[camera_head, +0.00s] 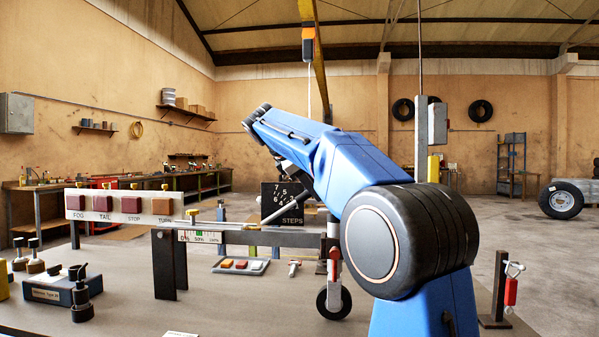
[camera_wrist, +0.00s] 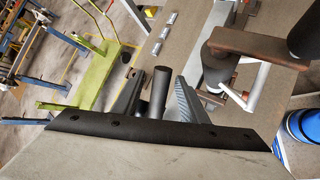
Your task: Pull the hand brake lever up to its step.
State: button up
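In the wrist view, my gripper (camera_wrist: 160,92) has its two grey fingers spread apart. An upright dark cylinder (camera_wrist: 159,88) stands between them, with a gap showing on each side. It looks like the hand brake lever's grip, but its lower part is hidden and I cannot tell for certain. In the head view, my blue arm reaches away over the trailer drawbar (camera_head: 260,237) and hides the gripper and the lever. The black STEPS dial (camera_head: 285,203) stands behind the arm, partly covered. I cannot read its pointer surely.
In the wrist view, a brown bar (camera_wrist: 262,45) and dark cylinders lie close to the right of my fingers. In the head view, a jockey wheel (camera_head: 334,301), a lamp board (camera_head: 130,205) and a post with a red tag (camera_head: 510,291) stand around the bench.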

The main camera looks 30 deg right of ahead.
jog(key=v, duration=1.6)
jog(key=shift+a+r, duration=0.25)
jog(key=shift+a, duration=0.05)
